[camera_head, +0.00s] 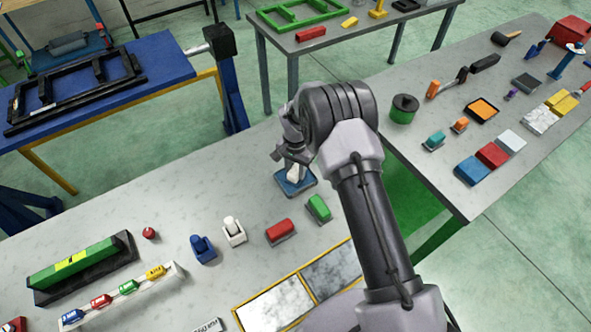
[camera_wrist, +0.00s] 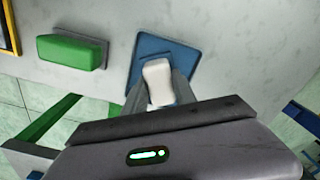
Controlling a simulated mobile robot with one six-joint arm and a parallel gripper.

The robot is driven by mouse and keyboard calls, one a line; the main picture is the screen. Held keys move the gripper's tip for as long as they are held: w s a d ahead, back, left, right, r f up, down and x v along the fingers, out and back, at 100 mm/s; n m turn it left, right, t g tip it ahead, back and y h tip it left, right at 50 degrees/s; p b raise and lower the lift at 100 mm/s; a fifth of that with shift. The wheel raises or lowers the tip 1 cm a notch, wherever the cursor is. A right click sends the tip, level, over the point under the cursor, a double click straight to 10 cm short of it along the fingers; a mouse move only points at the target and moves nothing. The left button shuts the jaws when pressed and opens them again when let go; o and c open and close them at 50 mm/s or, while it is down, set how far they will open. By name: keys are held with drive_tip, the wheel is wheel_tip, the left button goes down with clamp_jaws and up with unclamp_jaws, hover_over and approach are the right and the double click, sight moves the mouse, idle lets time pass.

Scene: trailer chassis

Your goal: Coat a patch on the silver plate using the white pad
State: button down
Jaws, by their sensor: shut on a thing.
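The white pad (camera_head: 293,174) is held between the fingers of my gripper (camera_head: 292,162), which is shut on it. The pad is at a blue square tray (camera_head: 308,181) on the grey table; whether it touches the tray is hard to tell. In the wrist view the white pad (camera_wrist: 158,82) sits between the fingertips (camera_wrist: 160,98), with the blue tray (camera_wrist: 180,46) behind it. Two mottled plates lie in a yellow frame near the front: a pale silver one (camera_head: 272,309) and a darker grey one (camera_head: 332,271), partly hidden by my arm.
Near the tray are a green pad (camera_head: 319,208) and a red pad (camera_head: 280,231). A white block (camera_head: 233,231) and a blue block (camera_head: 202,248) stand to the left. A green bar (camera_head: 75,264) lies further left.

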sight(296, 170)
drive_tip(key=shift+r+p, duration=1.35)
drive_tip(key=shift+r, duration=2.15)
